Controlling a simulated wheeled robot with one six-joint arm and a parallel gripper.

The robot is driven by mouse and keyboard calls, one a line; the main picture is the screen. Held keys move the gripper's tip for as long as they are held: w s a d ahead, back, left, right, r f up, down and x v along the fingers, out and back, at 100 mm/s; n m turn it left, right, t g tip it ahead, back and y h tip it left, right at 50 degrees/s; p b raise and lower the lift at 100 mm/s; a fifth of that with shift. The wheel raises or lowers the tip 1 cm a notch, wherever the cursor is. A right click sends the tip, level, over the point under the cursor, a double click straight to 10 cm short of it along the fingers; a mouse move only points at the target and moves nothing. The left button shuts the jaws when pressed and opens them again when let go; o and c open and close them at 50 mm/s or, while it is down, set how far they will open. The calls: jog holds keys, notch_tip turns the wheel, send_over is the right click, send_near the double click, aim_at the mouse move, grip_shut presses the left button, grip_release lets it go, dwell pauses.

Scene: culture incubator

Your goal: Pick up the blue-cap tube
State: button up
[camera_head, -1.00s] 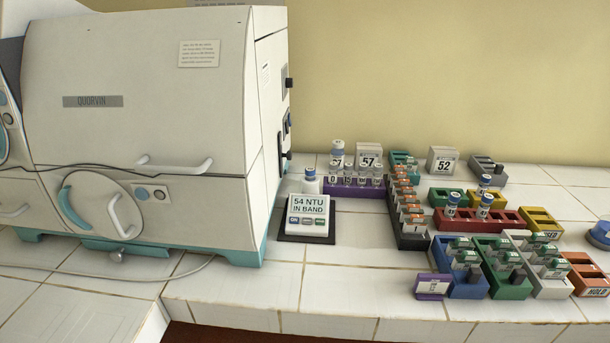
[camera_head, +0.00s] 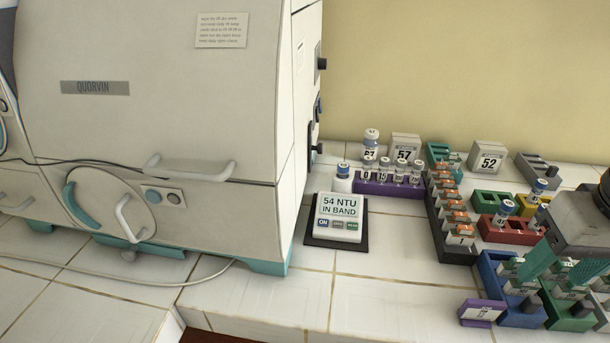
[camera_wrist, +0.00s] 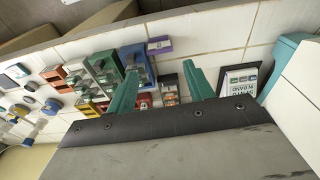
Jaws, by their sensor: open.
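Blue-capped tubes stand in the racks at right in the head view; one (camera_head: 504,210) is in the red rack (camera_head: 492,234), and another (camera_head: 538,189) stands farther back. A white blue-capped bottle (camera_head: 343,180) stands behind the meter reading 54 NTU IN BAND (camera_head: 339,216). Which one the task means I cannot tell. My gripper (camera_head: 555,274) is at the right edge in the head view, over the blue and green racks, and hides part of them. Its teal fingers are spread and empty in the wrist view (camera_wrist: 160,70).
A purple rack (camera_head: 390,189) holds numbered vials. A dark rack (camera_head: 452,235) with orange-marked slides runs beside it. The large white QUORVIN incubator (camera_head: 150,110) fills the left. Bare white tile (camera_head: 390,285) lies in front of the meter.

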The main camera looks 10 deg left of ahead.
jog(key=w+a+r+n+t, duration=0.15)
jog(key=w+a, duration=0.45)
jog(key=w, duration=0.6)
jog(key=n+y, duration=0.2)
jog(key=n, duration=0.3)
send_near(345, 166)
jog(key=s+f, duration=0.1)
jog(key=f, duration=0.1)
jog(key=shift+t, duration=0.35)
jog(key=x, duration=0.3)
jog(key=w+x, duration=0.1)
jog(key=x, duration=0.3)
jog(key=shift+a+r, duration=0.15)
jog(key=shift+w+a+f, duration=0.1)
jog(key=shift+f, duration=0.3)
grip_shut()
